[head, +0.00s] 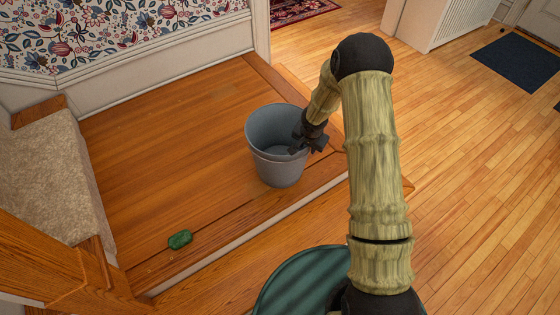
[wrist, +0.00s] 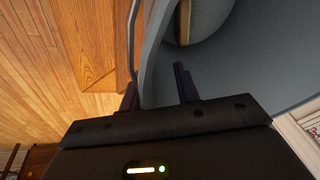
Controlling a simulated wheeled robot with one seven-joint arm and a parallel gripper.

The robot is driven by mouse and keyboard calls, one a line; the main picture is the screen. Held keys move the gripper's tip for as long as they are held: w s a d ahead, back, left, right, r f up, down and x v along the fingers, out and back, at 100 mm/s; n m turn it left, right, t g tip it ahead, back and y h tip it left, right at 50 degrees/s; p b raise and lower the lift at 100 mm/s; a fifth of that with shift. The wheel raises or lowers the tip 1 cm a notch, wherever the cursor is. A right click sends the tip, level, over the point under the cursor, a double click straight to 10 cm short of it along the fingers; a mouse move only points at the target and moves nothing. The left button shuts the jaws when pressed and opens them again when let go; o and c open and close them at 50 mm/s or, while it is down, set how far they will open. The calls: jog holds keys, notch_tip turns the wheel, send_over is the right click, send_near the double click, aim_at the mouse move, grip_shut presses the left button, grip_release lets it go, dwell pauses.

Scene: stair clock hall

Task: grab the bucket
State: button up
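My gripper (head: 306,147) is at the bucket's right rim in the head view. In the wrist view my gripper (wrist: 156,90) has its two fingers apart, with the rim of the bucket (wrist: 225,75) between them. One finger is inside the bucket and the other is outside. A gap shows beside the wall, so the fingers do not look closed on it. The fingertips' far ends are partly hidden in the head view.
A small green block (head: 180,239) lies on the landing (head: 160,150), left of the bucket. The landing drops at its front and right edges to a lower wooden floor (head: 460,150). A carpeted step (head: 50,170) is at the left. A papered wall (head: 110,40) stands behind.

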jog(key=shift+c, duration=0.4)
grip_shut()
jog(key=shift+r, duration=0.1)
dwell(1.3)
